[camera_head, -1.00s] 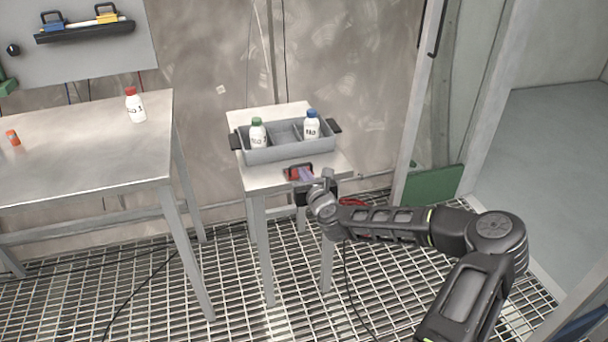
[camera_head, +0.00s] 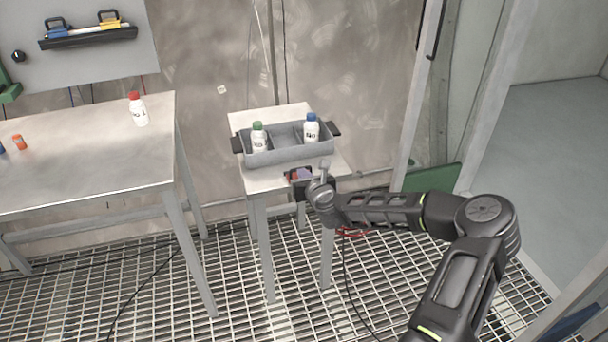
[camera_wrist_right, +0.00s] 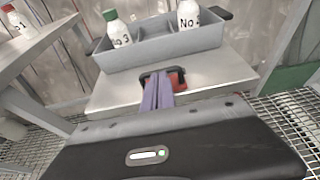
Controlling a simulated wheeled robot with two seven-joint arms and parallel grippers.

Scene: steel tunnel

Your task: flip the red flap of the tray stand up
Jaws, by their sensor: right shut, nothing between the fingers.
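The tray stand (camera_head: 266,181) is a small steel table with a grey tray (camera_head: 288,155) on top. The red flap (camera_wrist_right: 181,77), in a dark frame, is at the stand's front edge. Only part of it shows, and I cannot tell its angle. My right gripper (camera_head: 302,175) is at the flap, coming in from the right. Its purple-grey fingers (camera_wrist_right: 157,92) are shut together and empty. In the right wrist view they overlap the frame and hide part of the flap; I cannot tell whether they touch it. My left gripper is not in view.
The tray holds a green-capped bottle (camera_head: 259,138) and a blue-capped bottle (camera_head: 311,128). A larger steel table (camera_head: 90,150) at left carries a red-capped bottle (camera_head: 138,109). A green panel (camera_head: 432,178) stands behind my right arm. Grating covers the floor.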

